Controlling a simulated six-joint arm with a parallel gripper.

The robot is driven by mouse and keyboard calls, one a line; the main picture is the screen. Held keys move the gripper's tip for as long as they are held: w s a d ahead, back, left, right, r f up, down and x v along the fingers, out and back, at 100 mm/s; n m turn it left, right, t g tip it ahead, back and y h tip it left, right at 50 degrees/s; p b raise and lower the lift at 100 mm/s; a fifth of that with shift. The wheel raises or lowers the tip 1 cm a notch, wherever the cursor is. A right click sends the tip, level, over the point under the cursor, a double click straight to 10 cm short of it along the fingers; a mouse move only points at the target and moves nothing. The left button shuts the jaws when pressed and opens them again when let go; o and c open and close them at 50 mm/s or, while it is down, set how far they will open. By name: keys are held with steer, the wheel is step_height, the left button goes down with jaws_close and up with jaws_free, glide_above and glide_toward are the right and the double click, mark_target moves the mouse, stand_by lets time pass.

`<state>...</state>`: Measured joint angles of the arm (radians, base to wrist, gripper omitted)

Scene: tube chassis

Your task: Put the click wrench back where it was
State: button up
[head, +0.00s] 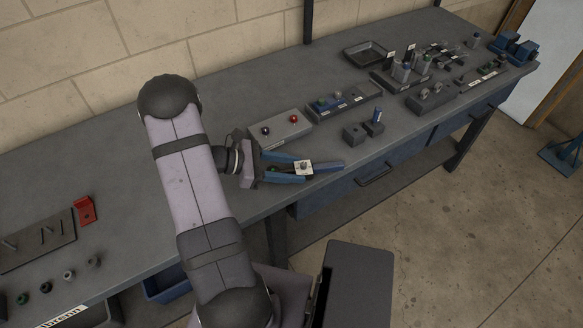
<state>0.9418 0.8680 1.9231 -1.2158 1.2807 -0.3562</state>
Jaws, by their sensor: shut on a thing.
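My gripper (300,170) reaches right from the arm, above the front part of the bench. Its blue-edged fingers are shut on what looks like the click wrench (330,165). A blue, bar-like part of it sticks out to the right past the fingertips, near the bench's front edge. A small pale square with a dark centre shows at the fingertips; I cannot tell whether it belongs to the wrench. The rest of the wrench is hidden by the fingers. I cannot make out an empty place for the wrench.
A grey box with red and black knobs (280,129) stands just behind my gripper. Small dark blocks (354,133), a parts tray (345,101) and several holders are to the right. A peg board (38,240) and red bracket (85,210) are at left. Bench between is clear.

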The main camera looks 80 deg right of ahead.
mark_target(277, 170)
steer(key=shift+f+b, duration=0.45)
steer(key=shift+f, duration=0.1)
stand_by(0.4)
steer(key=o, duration=1.5)
steer(key=shift+o, duration=0.2)
steer(key=shift+b+v, duration=0.95)
steer(key=shift+v, duration=2.75)
steer(key=shift+a, duration=0.1)
steer(key=w+a+t, duration=0.2)
steer(key=w+a, duration=0.1)
steer(key=a, duration=0.2)
steer(key=w+a+m+t+y, duration=0.1)
steer(key=w+a+t, duration=0.1)
steer(key=a, duration=0.3)
steer(key=w+a+t+p, duration=0.1)
steer(key=w+a+t, duration=0.1)
steer(key=w+a, duration=0.3)
steer(key=shift+a+r+m+y, duration=0.2)
steer(key=shift+a+m+y, duration=0.15)
steer(key=shift+a, duration=0.3)
steer(key=w+a+m+t+y, duration=0.1)
steer(key=w+a+t, duration=0.1)
steer(key=a, duration=0.8)
steer(key=w+a+r+m+t+y, duration=0.1)
steer(key=a+t, duration=0.3)
steer(key=a, duration=0.7)
steer(key=shift+w+r+m+y+p, duration=0.3)
steer(key=shift+w+m+y+p, duration=0.15)
steer(key=shift+w+y, duration=0.3)
